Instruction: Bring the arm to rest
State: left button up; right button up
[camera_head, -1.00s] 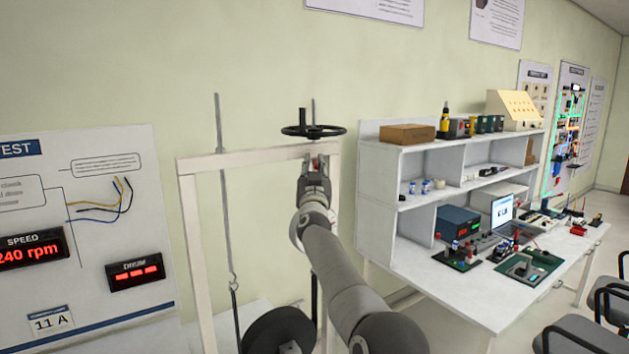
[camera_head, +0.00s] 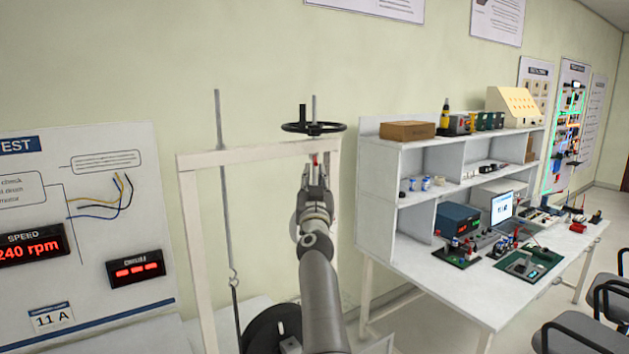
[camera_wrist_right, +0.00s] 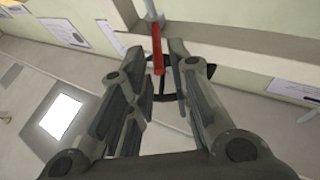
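My right arm reaches up from the bottom of the head view. Its gripper (camera_head: 316,172) is just below the top beam of the cream frame (camera_head: 258,155). In the right wrist view the fingers of this gripper (camera_wrist_right: 158,75) stand apart with a gap between them. A red rod-like part (camera_wrist_right: 157,48) shows beyond and between the fingertips; they do not visibly grip it. A black handwheel (camera_head: 313,128) sits above the beam on a vertical spindle. My left gripper is in neither view.
A dark round drum (camera_head: 270,328) is low inside the frame. A panel with red displays (camera_head: 85,220) stands at left. A white workbench (camera_head: 455,285) with shelves and instruments is at right, with chairs (camera_head: 590,325) beside it.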

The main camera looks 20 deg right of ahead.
jog(key=shift+s+f, duration=0.15)
jog(key=shift+s, duration=0.1)
jog(key=shift+f, duration=0.1)
